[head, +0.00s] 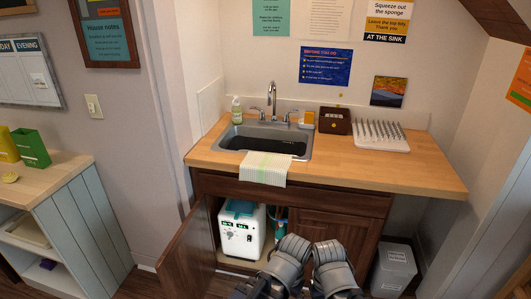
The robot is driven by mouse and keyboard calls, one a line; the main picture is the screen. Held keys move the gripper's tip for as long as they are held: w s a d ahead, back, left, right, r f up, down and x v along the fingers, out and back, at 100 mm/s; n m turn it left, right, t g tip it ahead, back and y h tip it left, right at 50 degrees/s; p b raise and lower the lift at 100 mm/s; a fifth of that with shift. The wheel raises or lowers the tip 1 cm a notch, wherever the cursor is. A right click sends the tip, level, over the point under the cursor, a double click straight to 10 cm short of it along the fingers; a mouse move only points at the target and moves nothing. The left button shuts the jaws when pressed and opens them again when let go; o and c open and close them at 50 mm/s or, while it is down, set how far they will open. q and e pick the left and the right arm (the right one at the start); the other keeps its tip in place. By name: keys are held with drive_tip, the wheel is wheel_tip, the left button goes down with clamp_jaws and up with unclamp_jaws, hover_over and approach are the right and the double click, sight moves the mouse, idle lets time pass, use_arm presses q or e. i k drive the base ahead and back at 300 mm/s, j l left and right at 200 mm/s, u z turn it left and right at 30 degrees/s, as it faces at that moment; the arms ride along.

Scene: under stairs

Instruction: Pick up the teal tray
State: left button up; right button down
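No teal tray can be made out for certain. A flat teal piece (239,208) lies on top of a white machine (241,236) in the open cabinet under the sink; I cannot tell whether it is a tray or the machine's lid. Two dark grey jointed parts of my arms show side by side at the bottom centre, in front of the cabinet. No gripper fingers show, so both grippers are out of sight. My arm parts are apart from the teal piece and to its right.
The left cabinet door (188,252) stands open. The wooden counter (427,172) holds a sink (232,137), a draped towel (264,168), a brown box (335,120) and a white rack (381,136). A grey bin (392,270) stands right. A shelf unit (79,222) stands left.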

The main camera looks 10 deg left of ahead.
sight(239, 207)
drive_tip(key=i+j+u, duration=0.3)
drive_tip(key=i, duration=0.15)
drive_tip(key=i+j+u, duration=0.3)
drive_tip(key=i, duration=0.15)
drive_tip(key=l, duration=0.1)
